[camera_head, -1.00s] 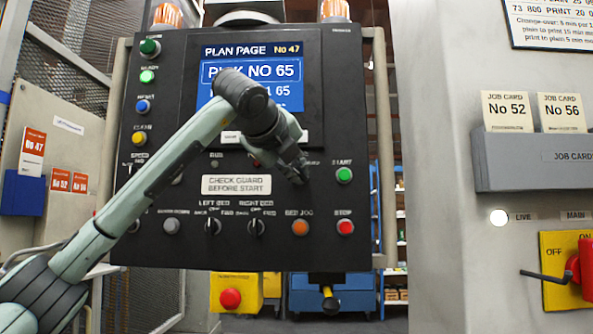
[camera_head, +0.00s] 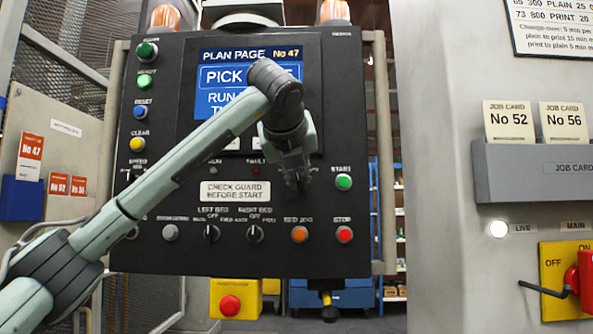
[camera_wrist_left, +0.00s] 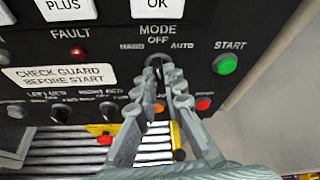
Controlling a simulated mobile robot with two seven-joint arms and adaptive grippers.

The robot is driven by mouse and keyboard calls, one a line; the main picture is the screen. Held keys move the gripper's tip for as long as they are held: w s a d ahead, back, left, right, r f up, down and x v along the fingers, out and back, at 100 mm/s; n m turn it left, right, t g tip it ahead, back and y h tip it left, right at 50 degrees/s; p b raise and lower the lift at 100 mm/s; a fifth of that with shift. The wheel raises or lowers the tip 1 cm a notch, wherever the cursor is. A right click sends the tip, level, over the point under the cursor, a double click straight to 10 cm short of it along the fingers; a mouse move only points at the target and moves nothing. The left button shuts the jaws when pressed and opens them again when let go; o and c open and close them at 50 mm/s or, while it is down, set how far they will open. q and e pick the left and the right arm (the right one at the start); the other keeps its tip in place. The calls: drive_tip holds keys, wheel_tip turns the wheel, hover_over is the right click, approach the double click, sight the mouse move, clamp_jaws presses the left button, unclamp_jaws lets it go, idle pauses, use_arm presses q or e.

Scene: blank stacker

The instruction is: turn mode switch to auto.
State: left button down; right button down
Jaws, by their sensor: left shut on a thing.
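The mode switch sits at the right of the black control panel (camera_head: 330,100), under its "MODE" label (camera_wrist_left: 158,29) in the left wrist view. That label reads OFF above, HAND at left and AUTO (camera_wrist_left: 182,46) at right. My left gripper (camera_head: 299,184) reaches the panel, left of the green START button (camera_head: 343,182). In the left wrist view my left gripper (camera_wrist_left: 154,64) has its fingertips closed on the switch knob. The fingers hide most of the knob, so I cannot tell which way it points. My right gripper is not in view.
Left bed and right bed knobs (camera_head: 255,234), an orange button (camera_head: 299,234) and a red stop button (camera_head: 344,234) lie below my gripper. A "CHECK GUARD BEFORE START" plate (camera_head: 235,191) is to its left. A grey cabinet with a card holder (camera_head: 535,172) stands right.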

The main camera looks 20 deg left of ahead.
use_arm(q)
drive_tip(key=shift+r+m, duration=0.1)
drive_tip(key=shift+m, duration=0.2)
drive_tip(key=shift+w+d+m+y+p, duration=0.15)
drive_tip(key=shift+m+y+p, duration=0.25)
drive_tip(key=shift+m+y, duration=0.5)
drive_tip(key=shift+d+m+g+y, duration=0.1)
drive_tip(key=shift+m+g+y, duration=0.3)
drive_tip(key=shift+m+y, duration=0.4)
drive_tip(key=shift+f+m+y, duration=0.2)
drive_tip(key=shift+m+y, duration=0.4)
drive_tip(key=shift+m, duration=0.6)
drive_tip(key=shift+f+m+y, duration=0.1)
drive_tip(key=shift+m+y, duration=0.3)
drive_tip(key=shift+m, duration=0.3)
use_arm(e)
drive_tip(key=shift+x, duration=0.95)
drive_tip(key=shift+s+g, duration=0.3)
